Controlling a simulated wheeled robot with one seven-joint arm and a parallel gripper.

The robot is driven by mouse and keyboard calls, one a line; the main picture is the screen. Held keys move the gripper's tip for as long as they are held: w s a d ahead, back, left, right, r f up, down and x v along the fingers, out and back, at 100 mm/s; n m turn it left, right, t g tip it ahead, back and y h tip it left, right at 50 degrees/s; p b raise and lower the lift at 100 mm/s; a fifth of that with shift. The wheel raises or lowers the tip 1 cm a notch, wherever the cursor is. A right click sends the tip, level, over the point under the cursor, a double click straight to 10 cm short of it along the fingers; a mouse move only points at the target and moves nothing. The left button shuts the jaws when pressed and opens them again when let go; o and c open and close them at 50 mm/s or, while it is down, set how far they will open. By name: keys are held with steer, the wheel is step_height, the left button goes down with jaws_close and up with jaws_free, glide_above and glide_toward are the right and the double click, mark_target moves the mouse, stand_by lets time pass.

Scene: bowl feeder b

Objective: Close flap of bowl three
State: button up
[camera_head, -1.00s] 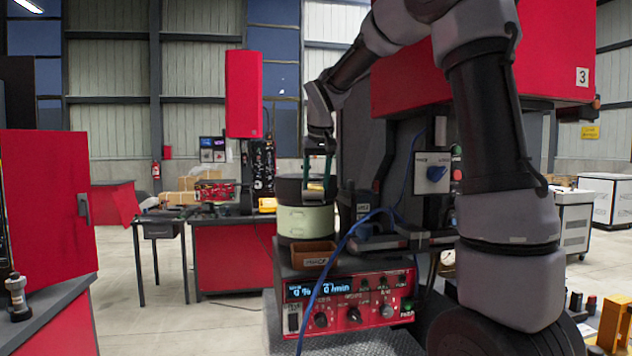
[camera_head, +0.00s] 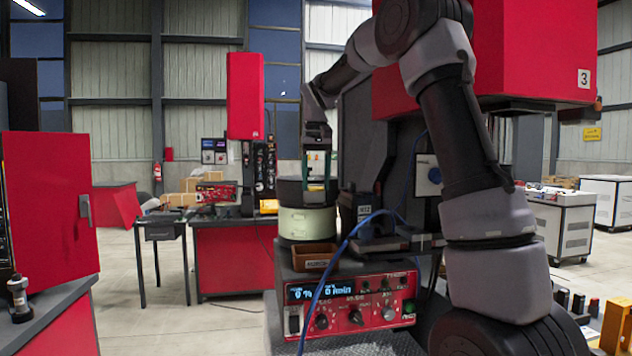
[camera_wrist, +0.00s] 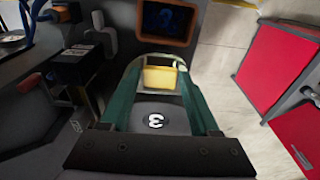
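Bowl three appears to be the pale green round bowl (camera_head: 306,222) with a dark top, standing on the feeder in the head view. In the wrist view, a dark surface marked 3 (camera_wrist: 155,120) lies below my gripper (camera_wrist: 160,70). A yellow block-like piece (camera_wrist: 160,79) sits between its green fingers, near the tips. The fingers are apart, and I cannot tell whether they touch the piece. In the head view my gripper (camera_head: 318,178) points down over the bowl top, with the yellow piece (camera_head: 316,187) low between its fingers. The flap's hinge and angle are not clear.
A small brown bin (camera_head: 314,257) and a red control panel (camera_head: 350,302) are in front of the bowl. A blue cable (camera_head: 340,250) hangs across the panel. A dark box (camera_head: 364,208) stands close to the bowl's right. Floor is open to the left.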

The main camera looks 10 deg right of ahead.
steer(key=shift+o, duration=0.9)
step_height(320, 180, up, 11)
steer(key=s, duration=0.1)
steer(key=shift+f, duration=0.15)
